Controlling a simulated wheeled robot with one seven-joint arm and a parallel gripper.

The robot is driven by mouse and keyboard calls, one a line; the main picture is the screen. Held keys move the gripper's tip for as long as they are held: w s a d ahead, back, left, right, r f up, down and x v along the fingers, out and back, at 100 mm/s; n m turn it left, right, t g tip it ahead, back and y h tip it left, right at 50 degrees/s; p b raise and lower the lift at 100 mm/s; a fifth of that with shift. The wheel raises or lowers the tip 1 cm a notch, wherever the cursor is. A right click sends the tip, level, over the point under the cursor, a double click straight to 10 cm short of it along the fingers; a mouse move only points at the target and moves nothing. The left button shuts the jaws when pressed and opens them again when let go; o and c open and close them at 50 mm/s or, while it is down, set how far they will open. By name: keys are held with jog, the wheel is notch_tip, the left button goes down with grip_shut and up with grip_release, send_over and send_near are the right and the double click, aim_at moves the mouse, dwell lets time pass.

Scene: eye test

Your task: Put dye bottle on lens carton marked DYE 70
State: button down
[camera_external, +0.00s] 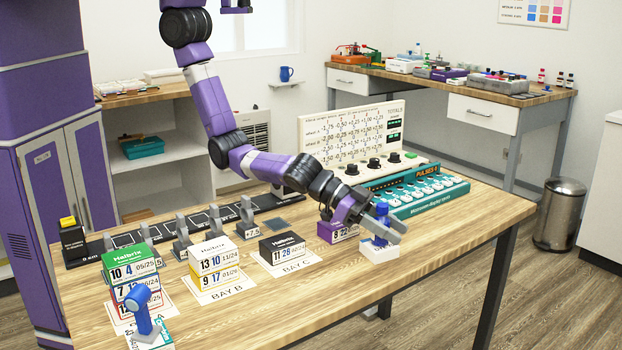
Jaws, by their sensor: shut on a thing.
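My gripper (390,230) is at the right front of the wooden table, shut on a small blue object (380,242), likely the dye bottle. The fingers hide its middle. A white block (369,248) shows just below it; I cannot tell whether they touch. Another blue object with a sideways head (139,300) stands at the front left on a white and teal carton (151,336). Stacked lens cartons (131,265) stand behind it. I cannot read DYE 70 on any carton.
A white and yellow carton stack (211,259) stands at BAY B and a black carton (283,247) at BAY C. A purple carton (337,232) is close left of my gripper. A teal device (418,192) stands behind. The front middle of the table is clear.

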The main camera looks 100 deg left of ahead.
jog(key=c, duration=0.9)
grip_release()
jog(key=shift+r, duration=0.15)
jog(key=v, duration=1.2)
